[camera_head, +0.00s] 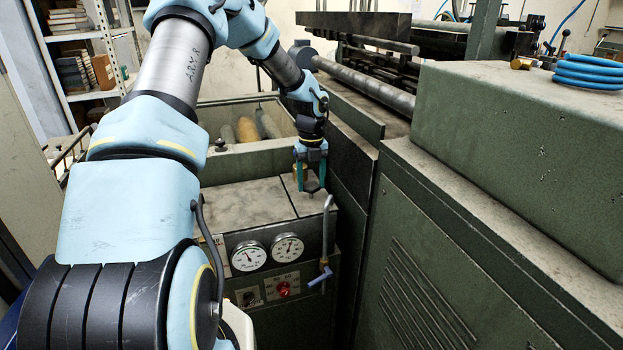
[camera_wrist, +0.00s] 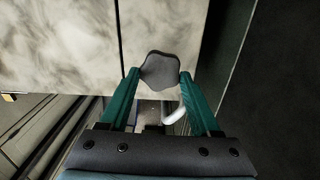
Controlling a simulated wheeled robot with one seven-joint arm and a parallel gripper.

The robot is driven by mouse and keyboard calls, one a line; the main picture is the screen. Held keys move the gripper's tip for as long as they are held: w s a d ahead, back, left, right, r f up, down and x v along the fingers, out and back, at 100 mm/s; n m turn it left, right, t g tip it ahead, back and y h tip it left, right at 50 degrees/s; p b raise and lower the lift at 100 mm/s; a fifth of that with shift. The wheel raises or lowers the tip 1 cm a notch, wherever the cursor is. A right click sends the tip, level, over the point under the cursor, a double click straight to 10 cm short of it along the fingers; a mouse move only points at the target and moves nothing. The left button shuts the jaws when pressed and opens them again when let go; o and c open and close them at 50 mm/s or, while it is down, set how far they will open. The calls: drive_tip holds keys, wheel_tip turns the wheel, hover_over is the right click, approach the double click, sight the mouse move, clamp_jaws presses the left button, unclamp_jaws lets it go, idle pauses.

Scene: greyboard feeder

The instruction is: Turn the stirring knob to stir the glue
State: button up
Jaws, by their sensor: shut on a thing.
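The stirring knob, dark grey with a lobed rim, sits on the top of the green glue unit (camera_head: 240,203), near its front right corner. It shows in the wrist view (camera_wrist: 160,68) between my fingertips and in the head view (camera_head: 312,187) just under the gripper. My gripper (camera_head: 311,178) points down over it, with its two teal fingers on opposite sides of the knob. In the wrist view my gripper (camera_wrist: 160,77) is shut on the knob's rim. The glue itself cannot be made out.
Two white gauges (camera_head: 249,256) (camera_head: 287,247), a red switch (camera_head: 284,289) and a pipe with a blue-handled valve (camera_head: 321,276) are on the unit's front. An open trough (camera_head: 240,150) lies behind. A large green machine (camera_head: 480,240) stands close on the right.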

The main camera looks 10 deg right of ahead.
sight(311, 186)
drive_tip(key=shift+m, duration=0.3)
drive_tip(key=o, duration=1.4)
wheel_tip(311, 186, up, 11)
drive_tip(key=b, duration=0.3)
drive_tip(key=shift+f, duration=0.1)
